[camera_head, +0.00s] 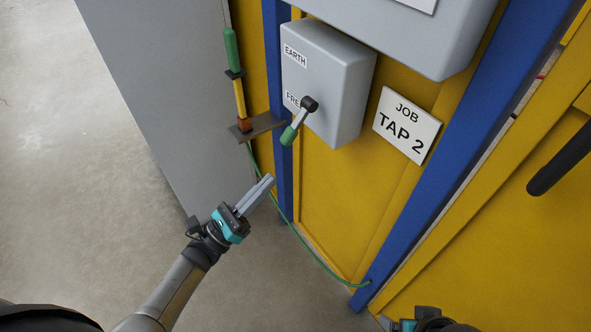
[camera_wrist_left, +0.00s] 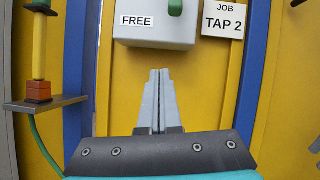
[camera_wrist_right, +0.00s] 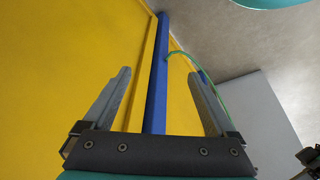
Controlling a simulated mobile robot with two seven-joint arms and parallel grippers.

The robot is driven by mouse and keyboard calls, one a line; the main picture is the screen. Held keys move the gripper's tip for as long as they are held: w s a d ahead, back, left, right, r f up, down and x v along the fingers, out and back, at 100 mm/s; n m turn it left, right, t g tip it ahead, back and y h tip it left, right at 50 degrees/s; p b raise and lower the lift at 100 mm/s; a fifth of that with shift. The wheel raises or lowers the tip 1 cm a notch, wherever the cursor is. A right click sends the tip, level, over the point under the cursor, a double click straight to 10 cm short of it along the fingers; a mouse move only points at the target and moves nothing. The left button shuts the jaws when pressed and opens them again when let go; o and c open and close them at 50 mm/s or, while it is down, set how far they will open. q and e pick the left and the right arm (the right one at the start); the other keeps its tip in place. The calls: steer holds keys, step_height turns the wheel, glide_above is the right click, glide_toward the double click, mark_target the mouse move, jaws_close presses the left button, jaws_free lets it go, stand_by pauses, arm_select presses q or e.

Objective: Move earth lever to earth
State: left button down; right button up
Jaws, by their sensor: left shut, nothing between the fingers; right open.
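The earth lever (camera_head: 299,122) has a black pivot and a green grip, and it sticks out from the front of a grey box (camera_head: 335,85). Its grip hangs down and left, beside the FREE label (camera_head: 292,101); the EARTH label (camera_head: 295,56) is above it. In the left wrist view the grip tip (camera_wrist_left: 175,7) shows at the top edge. My left gripper (camera_head: 268,181) is shut and empty, below the lever and apart from it. My right gripper (camera_wrist_right: 160,95) is open and empty in the right wrist view; its fingers are not clear in the head view.
A small shelf (camera_head: 258,126) left of the box holds a green-handled rod (camera_head: 234,70) with a green cable (camera_head: 322,265) running down. A JOB TAP 2 sign (camera_head: 407,125) is on the yellow wall right of the box. Blue posts (camera_head: 455,150) flank the panel.

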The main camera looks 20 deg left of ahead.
mark_target(296, 125)
arm_select(q)
steer(key=w+d+r+m+h, duration=0.1)
steer(key=w+d+r, duration=0.2)
steer(key=w+d+r+m+h, duration=0.1)
steer(key=w+d+r+m, duration=0.1)
steer(key=w+d+r, duration=0.1)
steer(key=shift+w+d+r+g, duration=0.1)
steer(key=shift+r+g, duration=0.1)
steer(key=shift+g, duration=0.1)
steer(key=shift+s+a+r+p, duration=0.7)
steer(key=shift+s+a+r, duration=0.4)
steer(key=shift+s, duration=0.2)
arm_select(e)
steer(key=shift+s+d+f+g, duration=0.15)
steer(key=shift+s+f, duration=0.1)
steer(key=shift+f, duration=0.45)
steer(key=shift+s+f+g, duration=0.15)
steer(key=shift+s+f, duration=0.05)
steer(key=shift+f, duration=0.5)
arm_select(q)
steer(key=shift+r, duration=0.1)
arm_select(e)
steer(key=shift+r, duration=0.1)
